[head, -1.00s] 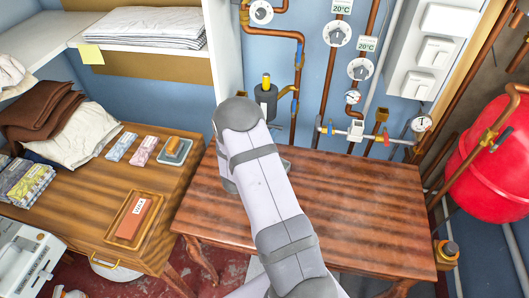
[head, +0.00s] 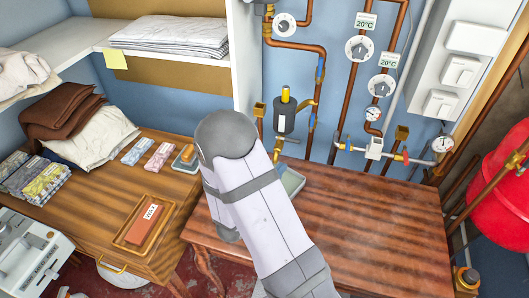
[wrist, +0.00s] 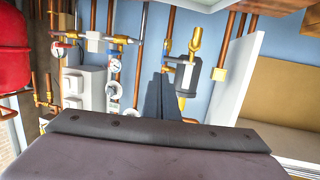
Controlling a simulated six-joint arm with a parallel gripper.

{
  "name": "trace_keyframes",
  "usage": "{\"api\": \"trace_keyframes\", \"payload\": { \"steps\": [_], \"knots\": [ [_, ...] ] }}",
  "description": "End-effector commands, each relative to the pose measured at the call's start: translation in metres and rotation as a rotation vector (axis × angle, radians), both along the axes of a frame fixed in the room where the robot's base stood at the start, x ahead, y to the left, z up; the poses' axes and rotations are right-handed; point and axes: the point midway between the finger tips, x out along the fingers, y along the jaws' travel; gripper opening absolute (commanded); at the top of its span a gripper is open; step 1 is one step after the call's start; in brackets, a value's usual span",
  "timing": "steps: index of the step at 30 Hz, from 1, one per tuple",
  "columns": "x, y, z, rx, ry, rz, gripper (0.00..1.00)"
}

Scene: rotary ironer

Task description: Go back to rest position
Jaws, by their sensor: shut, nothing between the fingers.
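My arm rises over the wooden table (head: 370,225) in the head view, and its upper link hides my gripper there. In the wrist view my gripper (wrist: 160,98) shows as dark fingers, shut with nothing between them. The fingers point toward the blue wall with pipes and a dark grey cylinder (wrist: 187,76), and they look clear of both. That view appears upside down. The same grey cylinder (head: 285,117) hangs on the wall behind the table in the head view.
A light tray (head: 290,183) lies on the table, partly behind my arm. Valves and gauges (head: 374,146) line the wall. A red tank (head: 500,200) stands at the right. A wooden desk (head: 95,185) with cloths and a red box (head: 148,222) is at the left. The table's right side is clear.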

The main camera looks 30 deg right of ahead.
Motion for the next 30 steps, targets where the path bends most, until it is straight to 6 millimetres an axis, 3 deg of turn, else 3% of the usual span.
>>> {"api": "trace_keyframes", "payload": {
  "steps": [7,11,14,19,25,30],
  "knots": [
    [0.007,0.006,-0.004,0.047,0.009,0.028,0.00],
    [0.021,0.022,-0.013,0.155,0.036,0.099,0.00],
    [0.033,0.045,-0.023,0.273,0.082,0.189,0.00],
    [0.041,0.102,-0.033,0.477,0.214,0.385,0.00],
    [0.014,0.165,-0.033,0.640,0.443,0.608,0.00],
    [-0.038,0.197,-0.028,0.708,0.690,0.756,0.00]
  ]
}}
